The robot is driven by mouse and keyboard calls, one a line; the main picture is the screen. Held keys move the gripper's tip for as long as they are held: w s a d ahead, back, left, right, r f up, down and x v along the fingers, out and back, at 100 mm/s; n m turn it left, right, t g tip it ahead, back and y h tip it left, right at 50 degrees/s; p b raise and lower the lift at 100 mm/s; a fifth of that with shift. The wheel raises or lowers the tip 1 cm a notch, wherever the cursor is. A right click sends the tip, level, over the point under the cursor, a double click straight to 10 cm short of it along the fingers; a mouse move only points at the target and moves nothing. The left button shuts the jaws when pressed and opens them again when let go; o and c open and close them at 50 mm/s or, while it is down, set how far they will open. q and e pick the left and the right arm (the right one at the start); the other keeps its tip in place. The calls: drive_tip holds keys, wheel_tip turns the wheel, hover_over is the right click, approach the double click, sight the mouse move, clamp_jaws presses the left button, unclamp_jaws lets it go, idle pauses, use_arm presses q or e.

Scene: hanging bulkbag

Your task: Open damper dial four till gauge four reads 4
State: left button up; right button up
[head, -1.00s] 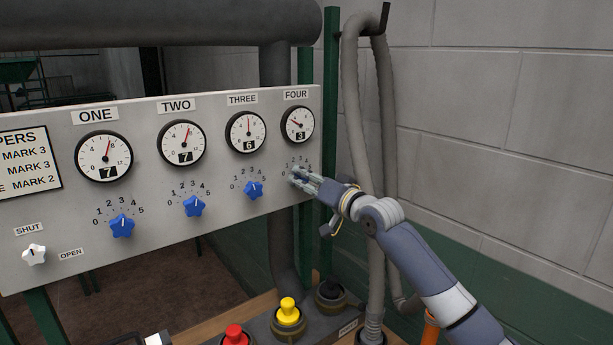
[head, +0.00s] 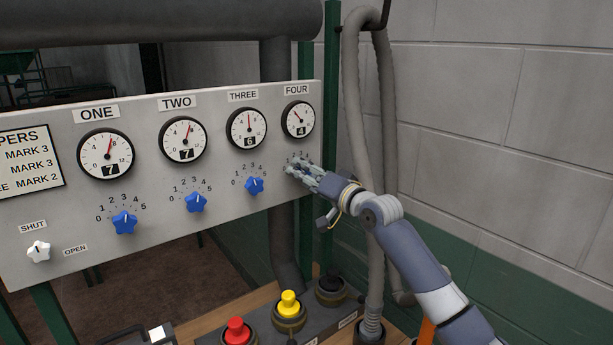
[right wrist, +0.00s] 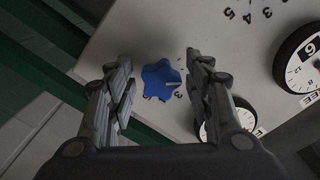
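Gauge four (head: 297,119) shows 4 in its window, under the FOUR label. In the head view dial four is mostly hidden behind my right gripper (head: 297,168). In the right wrist view dial four is a blue star-shaped knob (right wrist: 158,78) with a white pointer line. It lies between the two fingers of my right gripper (right wrist: 160,72), with a gap showing on each side, so the gripper looks open around it. A "3" is printed close to the pointer. Gauge four is partly hidden behind a finger in the wrist view (right wrist: 213,132). My left gripper is not in view.
Dials one (head: 124,222), two (head: 195,202) and three (head: 254,185) sit left on the panel. A white shut/open knob (head: 39,251) is at lower left. Red (head: 237,331) and yellow (head: 289,304) buttons stand below. A grey hose (head: 357,140) hangs behind my right arm.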

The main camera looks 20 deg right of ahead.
idle(0.3)
drive_tip(key=v, duration=1.2)
